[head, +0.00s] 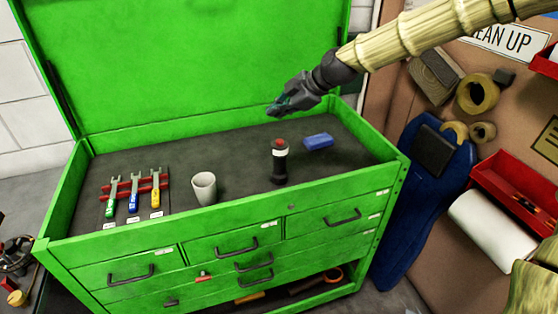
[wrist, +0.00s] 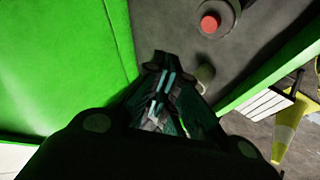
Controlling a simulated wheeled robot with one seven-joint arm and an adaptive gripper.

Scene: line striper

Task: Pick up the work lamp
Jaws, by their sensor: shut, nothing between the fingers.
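The work lamp appears to be the dark upright cylinder with a white band and red top (head: 280,162), standing on the dark mat inside the green tool chest. A round red top on a grey body (wrist: 210,23), likely the same lamp, shows at the upper edge of the wrist view. My gripper (head: 275,107) is shut and empty, above the chest near the raised lid. In the head view it appears above the lamp and apart from it. My closed fingers (wrist: 162,68) fill the middle of the wrist view.
A blue block (head: 318,141) lies right of the lamp, and a white cup (head: 204,187) stands to its left. Several wrenches on a red rack (head: 133,190) lie further left. The green lid (head: 190,65) rises behind. The chest's front rim (head: 235,219) bounds the mat.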

